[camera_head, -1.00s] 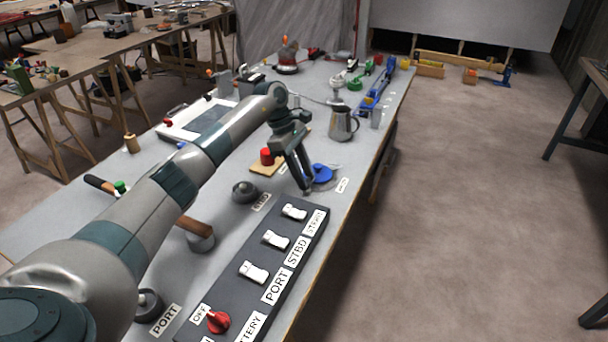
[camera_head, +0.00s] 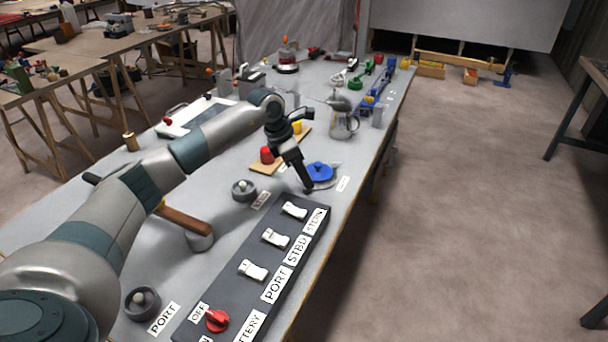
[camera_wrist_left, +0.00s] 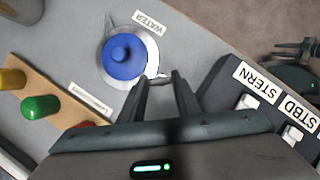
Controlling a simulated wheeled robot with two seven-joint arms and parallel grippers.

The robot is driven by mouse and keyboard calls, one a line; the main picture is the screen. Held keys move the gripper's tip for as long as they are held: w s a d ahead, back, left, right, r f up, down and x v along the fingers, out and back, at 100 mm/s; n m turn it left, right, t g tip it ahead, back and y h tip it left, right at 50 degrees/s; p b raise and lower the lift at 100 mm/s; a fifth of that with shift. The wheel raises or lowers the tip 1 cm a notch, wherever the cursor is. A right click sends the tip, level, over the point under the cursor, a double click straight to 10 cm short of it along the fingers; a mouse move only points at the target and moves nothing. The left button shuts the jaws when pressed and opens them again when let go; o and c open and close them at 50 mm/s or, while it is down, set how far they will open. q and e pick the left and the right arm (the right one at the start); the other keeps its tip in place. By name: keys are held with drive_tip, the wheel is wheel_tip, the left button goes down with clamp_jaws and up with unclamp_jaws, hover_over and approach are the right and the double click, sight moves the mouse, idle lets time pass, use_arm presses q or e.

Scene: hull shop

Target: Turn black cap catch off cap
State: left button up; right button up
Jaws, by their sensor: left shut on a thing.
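A round blue cap (camera_head: 319,172) with a raised knob sits on a pale metal ring near the table's right edge. In the wrist view the blue cap (camera_wrist_left: 124,56) lies just left of the fingertips, beside a WATER label (camera_wrist_left: 147,22). My left gripper (camera_head: 307,187) reaches down at the cap's near-left rim. In the wrist view its fingers (camera_wrist_left: 161,78) are close together at the ring's edge, shut on a small part that I take to be the cap catch. The fingers hide most of it, and its colour is unclear.
A dark switch panel (camera_head: 228,283) with white rockers and a red knob lies close on the near side. A wooden board (camera_head: 265,168) with coloured knobs is left of the gripper. A metal jug (camera_head: 343,124) stands behind the cap.

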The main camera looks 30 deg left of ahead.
use_arm(q)
drive_tip(key=n, duration=0.2)
drive_tip(key=n+t+y+b, duration=0.1)
drive_tip(key=n, duration=0.1)
drive_tip(key=shift+s+d+n+y, duration=0.1)
drive_tip(key=shift+d+n+y, duration=0.05)
drive_tip(key=shift+n+y, duration=0.45)
drive_tip(key=shift+n, duration=0.6)
drive_tip(key=shift+d+n+y+b, duration=0.15)
drive_tip(key=shift+n+y+b, duration=0.65)
drive_tip(key=shift+n, duration=1)
use_arm(e)
drive_tip(key=shift+s+d+f+g+h, duration=0.15)
drive_tip(key=shift+s+d+f+g, duration=0.3)
drive_tip(key=shift+s+d, duration=0.2)
drive_tip(key=shift+s+d+f+g+h, duration=0.15)
drive_tip(key=shift+s+d+f+g, duration=0.3)
drive_tip(key=shift+s+d, duration=0.15)
use_arm(q)
drive_tip(key=o, duration=1)
drive_tip(key=shift+o, duration=0.2)
drive_tip(key=shift+r, duration=0.15)
